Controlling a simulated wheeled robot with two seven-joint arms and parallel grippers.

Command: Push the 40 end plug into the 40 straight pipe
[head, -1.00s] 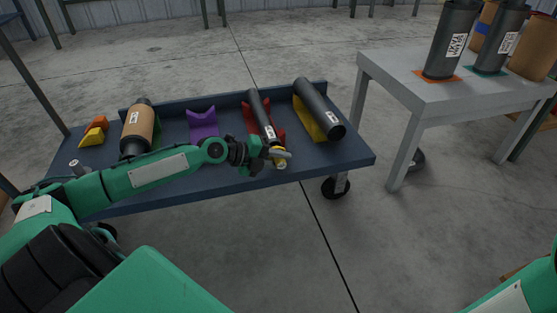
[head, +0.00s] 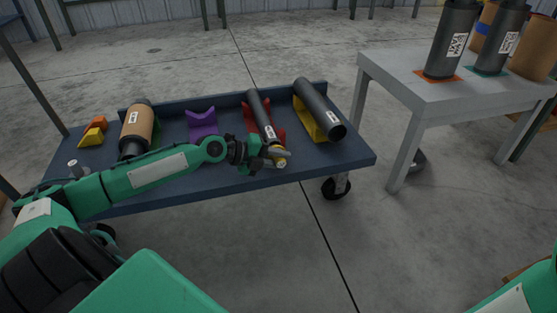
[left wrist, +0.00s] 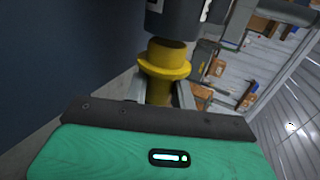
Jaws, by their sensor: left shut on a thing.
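The 40 straight pipe (head: 260,110) is a slim black tube with a white label, lying in a red cradle (head: 249,124) on the blue cart. The yellow 40 end plug (head: 281,162) is at the pipe's near end. My left gripper (head: 275,156) is shut on the plug. In the left wrist view the flanged plug (left wrist: 166,58) sits between my fingers (left wrist: 160,92), roughly in line with the dark pipe end (left wrist: 172,22). The plug's narrow front is right at the pipe mouth; I cannot tell whether it is inside. My right gripper is out of view.
The blue cart (head: 190,181) also bears a thicker black pipe (head: 319,106) on a yellow cradle, an empty purple cradle (head: 202,124) and a tan muffler body (head: 138,126). A grey table (head: 440,98) with upright dark tubes stands at right.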

